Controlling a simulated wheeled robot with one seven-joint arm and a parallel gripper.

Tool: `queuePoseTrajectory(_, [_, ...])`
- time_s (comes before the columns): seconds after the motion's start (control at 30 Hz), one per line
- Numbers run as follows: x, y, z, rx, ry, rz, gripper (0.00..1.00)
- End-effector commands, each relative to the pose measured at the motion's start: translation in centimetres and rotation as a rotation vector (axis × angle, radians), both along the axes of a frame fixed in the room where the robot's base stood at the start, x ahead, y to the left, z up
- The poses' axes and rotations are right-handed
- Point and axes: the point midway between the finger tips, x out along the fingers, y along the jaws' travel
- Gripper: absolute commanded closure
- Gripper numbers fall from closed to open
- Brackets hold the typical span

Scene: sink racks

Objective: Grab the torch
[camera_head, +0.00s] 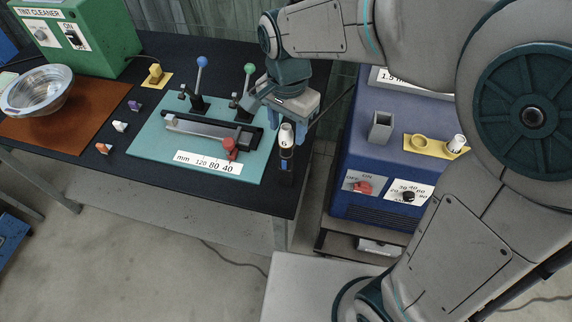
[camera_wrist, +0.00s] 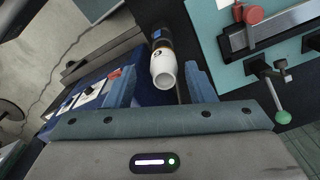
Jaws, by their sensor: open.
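The torch (camera_head: 287,141) has a white head and a dark body, and stands at the front right corner of the black table. My gripper (camera_head: 287,124) is just above and behind the torch's white head in the head view. In the wrist view the fingers of my gripper (camera_wrist: 160,87) are apart, with the white end between them and gaps on both sides.
A teal board (camera_head: 180,130) with a slider and levers lies left of the torch; its green-knobbed lever (camera_head: 249,70) stands close to my gripper. A blue machine (camera_head: 355,150) stands to the right across a gap.

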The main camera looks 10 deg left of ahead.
Motion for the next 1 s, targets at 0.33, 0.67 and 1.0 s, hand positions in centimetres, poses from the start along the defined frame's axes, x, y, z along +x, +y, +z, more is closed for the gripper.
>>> queuePoseTrajectory(0.33, [0.3,0.3,-4.4,-0.002,0.002,0.000,0.51])
queuePoseTrajectory(0.67, [0.4,0.3,-5.0,0.000,-0.001,0.000,0.56])
queuePoseTrajectory(1.0, [0.4,0.3,-4.9,0.001,-0.002,0.000,1.00])
